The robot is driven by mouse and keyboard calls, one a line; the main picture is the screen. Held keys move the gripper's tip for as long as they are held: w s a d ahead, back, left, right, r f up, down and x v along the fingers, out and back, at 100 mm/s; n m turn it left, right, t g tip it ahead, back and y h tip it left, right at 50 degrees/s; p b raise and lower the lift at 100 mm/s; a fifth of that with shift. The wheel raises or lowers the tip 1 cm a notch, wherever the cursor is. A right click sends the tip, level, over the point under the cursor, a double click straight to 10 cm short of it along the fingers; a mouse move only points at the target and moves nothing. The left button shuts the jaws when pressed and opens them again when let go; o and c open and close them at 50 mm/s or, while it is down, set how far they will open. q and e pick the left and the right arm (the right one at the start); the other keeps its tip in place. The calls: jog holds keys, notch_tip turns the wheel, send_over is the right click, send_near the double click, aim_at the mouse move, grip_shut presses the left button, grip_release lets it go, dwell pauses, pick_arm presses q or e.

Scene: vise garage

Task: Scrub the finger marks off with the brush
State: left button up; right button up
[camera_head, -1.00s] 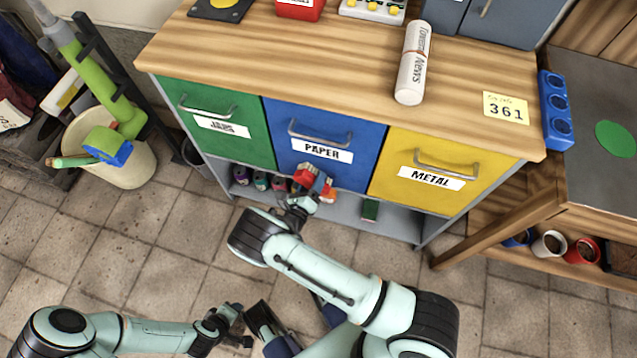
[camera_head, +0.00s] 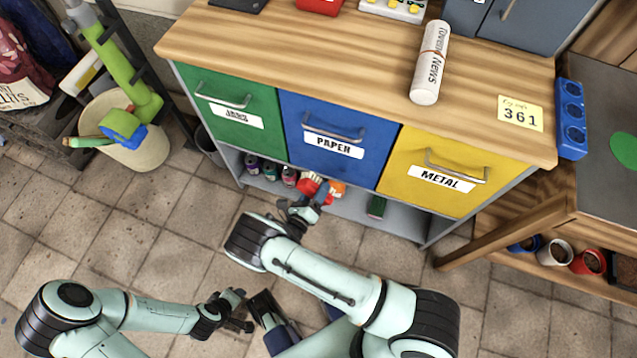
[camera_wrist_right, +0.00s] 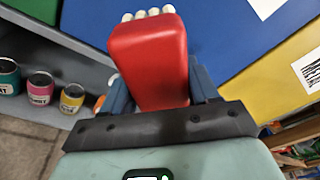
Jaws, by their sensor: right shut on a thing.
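In the right wrist view a red block-like brush (camera_wrist_right: 150,55) with pale bristle tufts along its far edge is held between the fingers of my right gripper (camera_wrist_right: 160,95). In the head view the brush (camera_head: 313,184) shows as a small red patch in front of the lower shelf, below the blue PAPER drawer (camera_head: 330,160), and my right gripper (camera_head: 305,205) is just below it. My left gripper (camera_head: 240,310) is low in the head view, away from the cabinet, with its fingers apart and nothing seen between them. I cannot make out finger marks on the drawer fronts.
The green drawer (camera_head: 235,115) and yellow METAL drawer (camera_head: 440,180) flank the blue one. Small cans (camera_wrist_right: 40,85) stand on the lower shelf. A bucket (camera_head: 150,150) stands at left.

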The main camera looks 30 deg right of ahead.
jog(key=shift+s+a, duration=0.1)
jog(key=shift+a, duration=0.1)
jog(key=v, duration=0.2)
jog(key=shift+s+a+f, duration=0.1)
jog(key=shift+s+a, duration=0.05)
jog(key=shift+s, duration=0.25)
dwell(0.5)
